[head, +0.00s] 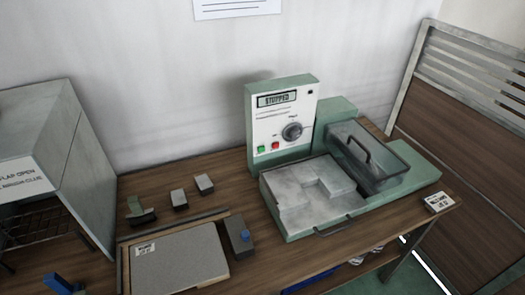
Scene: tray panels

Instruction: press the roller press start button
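The roller press (400,200) is a green machine on the wooden table, with an upright control panel (283,120) at its back left. The panel display (277,99) reads "STOPPED". A small green button (261,149) and a red button (275,146) sit side by side low on the panel, left of a round dial (292,131). Their labels are too small to read. Neither gripper is in view, and nothing covers the buttons.
A grey cabinet (45,150) stands at the left. A small labelled box (440,202) sits at the right edge. A slatted brown panel (465,130) stands at right.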

